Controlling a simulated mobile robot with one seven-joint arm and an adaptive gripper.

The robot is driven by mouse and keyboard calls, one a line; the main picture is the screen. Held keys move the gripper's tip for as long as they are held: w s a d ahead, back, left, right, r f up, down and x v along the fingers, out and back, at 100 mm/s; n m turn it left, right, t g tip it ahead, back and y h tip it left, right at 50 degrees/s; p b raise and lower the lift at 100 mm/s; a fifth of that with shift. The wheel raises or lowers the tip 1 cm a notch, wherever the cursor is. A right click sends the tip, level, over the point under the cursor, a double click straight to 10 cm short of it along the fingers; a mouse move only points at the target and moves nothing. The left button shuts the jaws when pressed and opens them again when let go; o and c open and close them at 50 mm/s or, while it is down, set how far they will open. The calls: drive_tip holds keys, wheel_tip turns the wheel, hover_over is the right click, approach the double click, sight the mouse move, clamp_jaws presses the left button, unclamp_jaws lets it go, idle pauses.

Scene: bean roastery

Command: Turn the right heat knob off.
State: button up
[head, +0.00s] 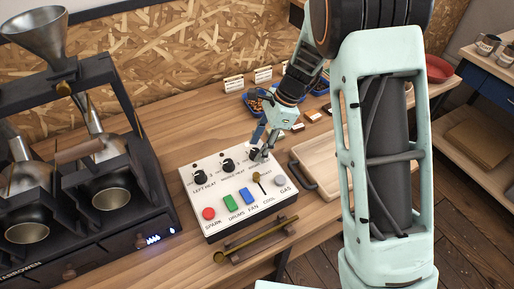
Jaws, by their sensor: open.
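The white control panel (222,205) stands on the wooden bench, with three black knobs along its back edge. The left knob (200,177) is labelled LEFT HEAT. The middle knob (228,165) has a small label that is hard to read. The third knob (254,155), at the right end, is the right heat knob by its place; its label and part of its body are hidden by my gripper. My gripper (260,146) is open and points down at this knob, its fingertips close to or beside it. I cannot tell whether they touch it, nor read the knob's setting.
Red (208,213), green and blue buttons, a lever (260,186) and a grey knob (280,180) sit on the panel's front. A brass-coloured rod (255,238) lies in front. A wooden tray (316,160) is at the right, and the dark roaster (95,215) at the left.

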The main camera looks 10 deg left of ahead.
drive_tip(key=shift+s+a+f, duration=0.1)
drive_tip(key=shift+a+f, duration=0.15)
drive_tip(key=shift+f, duration=0.35)
drive_tip(key=c, duration=1.2)
drive_tip(key=shift+o, duration=0.2)
drive_tip(key=shift+n, duration=0.3)
drive_tip(key=n+g, duration=0.1)
drive_tip(key=n, duration=0.1)
drive_tip(key=n+h+p, duration=0.1)
drive_tip(key=n, duration=0.2)
drive_tip(key=shift+a+n+g, duration=0.1)
drive_tip(key=shift+n+g, duration=0.2)
drive_tip(key=shift+g, duration=0.1)
drive_tip(key=n+h, duration=0.1)
drive_tip(key=n, duration=0.1)
drive_tip(key=n+h, duration=0.1)
drive_tip(key=n, duration=0.2)
drive_tip(key=shift+w+a+n+g+h, duration=0.1)
drive_tip(key=shift+w+n+g+h, duration=0.1)
drive_tip(key=shift+n+g+h, duration=0.15)
